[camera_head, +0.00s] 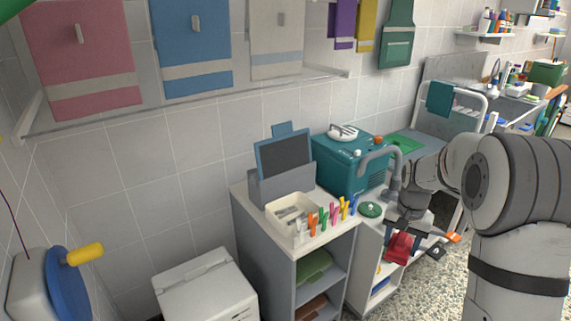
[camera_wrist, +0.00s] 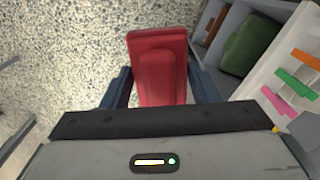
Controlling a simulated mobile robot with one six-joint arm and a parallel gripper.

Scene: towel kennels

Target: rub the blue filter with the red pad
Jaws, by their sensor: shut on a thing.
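The red pad (camera_wrist: 158,70) is held between the two fingers of my gripper (camera_wrist: 160,88), above the speckled floor in the wrist view. In the head view my gripper (camera_head: 404,236) points down with the red pad (camera_head: 398,247) below it, in front of the shelf unit. The blue-framed filter (camera_head: 284,155) with a dark grey panel stands upright in a grey holder (camera_head: 282,186) on the cabinet top. My gripper is to the right of the filter and lower, well apart from it.
A white tray (camera_head: 293,225) and several coloured clips (camera_head: 326,216) lie in front of the filter. A teal machine (camera_head: 346,168) stands to its right. A wall shelf (camera_head: 200,101) with hanging pink, blue and white panels is above. A white box (camera_head: 205,288) stands lower left.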

